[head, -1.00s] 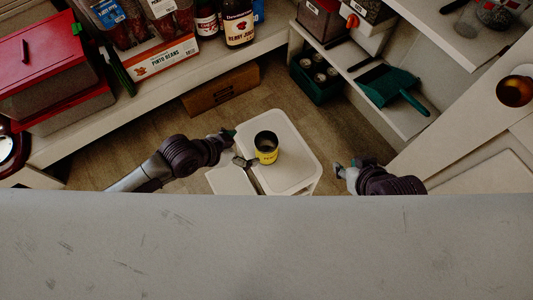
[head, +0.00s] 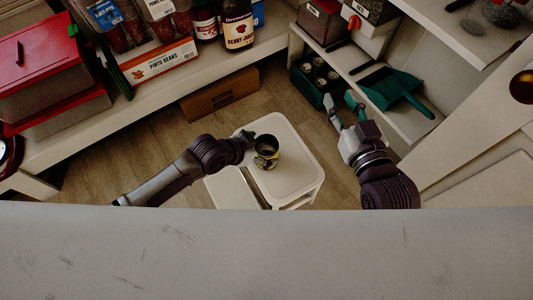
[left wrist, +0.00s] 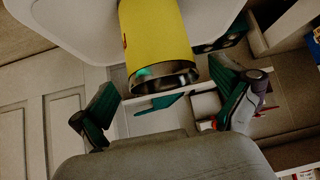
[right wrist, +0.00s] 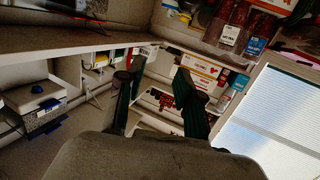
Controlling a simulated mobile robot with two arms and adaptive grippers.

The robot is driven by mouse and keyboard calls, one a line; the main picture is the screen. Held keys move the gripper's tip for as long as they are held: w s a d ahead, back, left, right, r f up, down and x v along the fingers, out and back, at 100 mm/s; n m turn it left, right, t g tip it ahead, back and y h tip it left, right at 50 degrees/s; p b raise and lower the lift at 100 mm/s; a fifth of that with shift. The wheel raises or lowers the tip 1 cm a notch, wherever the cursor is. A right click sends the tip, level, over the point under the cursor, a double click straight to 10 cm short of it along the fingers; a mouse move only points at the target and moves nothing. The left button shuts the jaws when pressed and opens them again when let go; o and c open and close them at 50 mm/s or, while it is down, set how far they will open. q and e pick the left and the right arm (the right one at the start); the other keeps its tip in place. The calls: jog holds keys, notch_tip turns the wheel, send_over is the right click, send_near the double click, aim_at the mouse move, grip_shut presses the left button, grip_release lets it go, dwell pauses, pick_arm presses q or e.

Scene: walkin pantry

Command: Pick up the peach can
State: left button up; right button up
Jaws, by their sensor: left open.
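The peach can (head: 268,144), a yellow can with a dark metal rim, stands upright on the top of a white step stool (head: 300,176). In the left wrist view the can (left wrist: 158,35) is large and lies ahead, between the lines of the two fingers. My left gripper (head: 256,150) is right beside the can, its fingers spread on either side; in the left wrist view its fingers (left wrist: 167,98) are wide apart with nothing held. My right gripper (head: 343,108) is open and empty, to the right of the stool; its spread fingers (right wrist: 163,100) show in the right wrist view.
A shelf with red-lidded bins (head: 45,65), a pinto beans box (head: 160,62) and bottles (head: 238,28) runs along the back left. A cardboard box (head: 220,93) lies under it. A green dustpan (head: 390,88) and a green crate (head: 315,80) are at right. Floor around the stool is clear.

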aim_at(275, 146)
pick_arm(q)
jog(key=b+x, duration=0.2)
jog(key=x, duration=0.2)
jog(key=shift+w+d+f, duration=0.15)
jog(key=shift+w, duration=0.05)
jog(key=shift+w+d, duration=0.1)
jog(key=c, duration=1.2)
pick_arm(e)
notch_tip(275, 146, up, 10)
jog(key=s+a+t+y, duration=0.1)
jog(key=t+y, duration=0.1)
jog(key=t, duration=0.4)
jog(key=shift+s+t, duration=0.25)
jog(key=shift+t, duration=0.15)
